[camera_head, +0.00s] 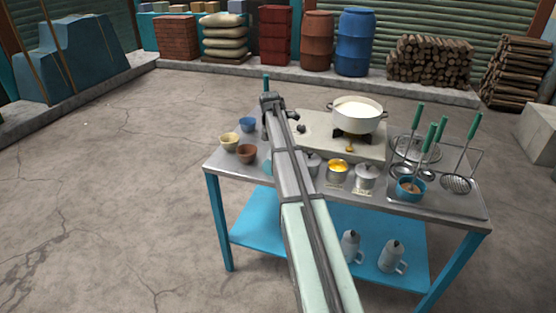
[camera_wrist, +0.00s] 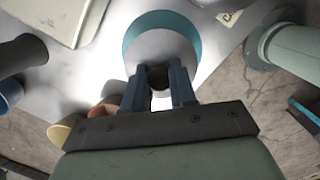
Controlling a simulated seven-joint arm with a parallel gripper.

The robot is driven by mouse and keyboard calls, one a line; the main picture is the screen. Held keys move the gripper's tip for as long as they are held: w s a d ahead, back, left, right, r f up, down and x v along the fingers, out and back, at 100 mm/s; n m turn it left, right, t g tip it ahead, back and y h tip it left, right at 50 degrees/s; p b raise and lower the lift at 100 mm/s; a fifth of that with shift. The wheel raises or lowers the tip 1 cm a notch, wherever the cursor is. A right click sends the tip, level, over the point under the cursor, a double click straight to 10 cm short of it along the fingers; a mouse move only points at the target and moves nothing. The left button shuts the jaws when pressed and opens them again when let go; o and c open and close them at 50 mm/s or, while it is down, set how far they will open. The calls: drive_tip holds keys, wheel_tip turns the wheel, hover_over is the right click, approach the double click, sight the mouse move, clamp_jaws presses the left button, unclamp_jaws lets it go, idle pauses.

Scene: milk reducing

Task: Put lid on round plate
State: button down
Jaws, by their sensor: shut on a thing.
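In the wrist view, my gripper (camera_wrist: 159,78) is shut on the dark knob of a grey round lid (camera_wrist: 165,46). A teal round plate (camera_wrist: 178,18) shows as a crescent past the lid's far edge. The lid covers most of the plate in this view; I cannot tell whether they touch. In the head view my arm hides the gripper and the lid. A small teal sliver, probably the plate, shows beside the arm.
A white pot (camera_head: 357,116) stands on a stove at the back of the metal table. Blue, tan (camera_head: 229,140) and brown (camera_head: 247,153) bowls sit at the left. Small metal containers (camera_head: 366,178) stand right of my arm. Green-handled ladles and a teal pot (camera_head: 409,190) occupy the right end.

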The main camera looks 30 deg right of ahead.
drive_tip(key=shift+f, duration=2.6)
drive_tip(key=shift+f, duration=0.2)
drive_tip(key=c, duration=0.9)
unclamp_jaws()
drive_tip(key=r, duration=0.4)
drive_tip(key=a+r, duration=0.1)
drive_tip(key=r, duration=0.7)
drive_tip(key=shift+a+r, duration=0.15)
drive_tip(key=shift+a, duration=0.25)
